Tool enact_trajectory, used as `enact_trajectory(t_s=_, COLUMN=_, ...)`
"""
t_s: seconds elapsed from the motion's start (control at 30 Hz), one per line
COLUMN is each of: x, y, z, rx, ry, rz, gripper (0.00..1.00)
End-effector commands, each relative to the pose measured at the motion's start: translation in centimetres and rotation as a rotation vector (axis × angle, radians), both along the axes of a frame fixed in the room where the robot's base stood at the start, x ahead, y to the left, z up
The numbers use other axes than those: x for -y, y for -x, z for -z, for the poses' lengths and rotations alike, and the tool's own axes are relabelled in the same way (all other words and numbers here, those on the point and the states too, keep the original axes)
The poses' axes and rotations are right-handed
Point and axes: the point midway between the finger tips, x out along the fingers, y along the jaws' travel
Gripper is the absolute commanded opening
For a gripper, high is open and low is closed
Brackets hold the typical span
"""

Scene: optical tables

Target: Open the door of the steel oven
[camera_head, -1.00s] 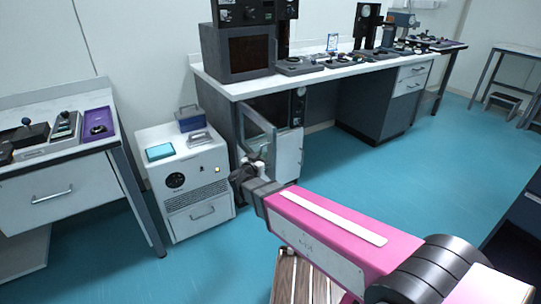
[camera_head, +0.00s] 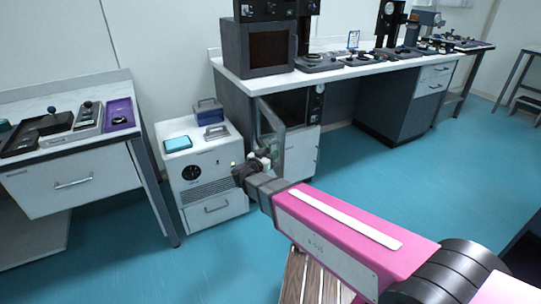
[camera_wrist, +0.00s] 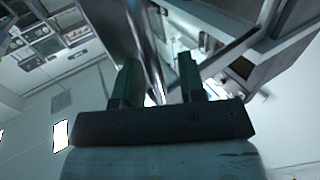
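The steel oven (camera_head: 318,104) sits in the bay under the left end of the long bench, with a round dial at its right. Its glass-paned door (camera_head: 270,131) stands swung out from the front, and the dark interior partly shows behind it. My gripper (camera_head: 256,164) is at the lower part of the door, overlapping it in the head view. In the wrist view, my gripper's two dark fingers (camera_wrist: 159,80) are apart, with a thin metal edge running up between them. Contact with the door cannot be told.
A white cabinet unit (camera_head: 220,163) with boxes on top stands left of the oven, close to my gripper. A side table (camera_head: 70,185) is further left. The long bench (camera_head: 385,65) carries a dark windowed box and instruments. Open blue floor (camera_head: 400,165) lies to the right.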

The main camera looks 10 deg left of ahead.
Motion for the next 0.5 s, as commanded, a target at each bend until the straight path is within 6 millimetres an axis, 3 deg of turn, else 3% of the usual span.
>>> enact_trajectory(t_s=0.3, x=0.1, y=0.4, z=0.1, rx=-0.002, ry=-0.004, rz=0.004, gripper=0.37)
enact_trajectory(t_s=0.5, x=-0.8, y=2.7, z=0.1, rx=-0.002, ry=-0.004, rz=0.001, gripper=0.37)
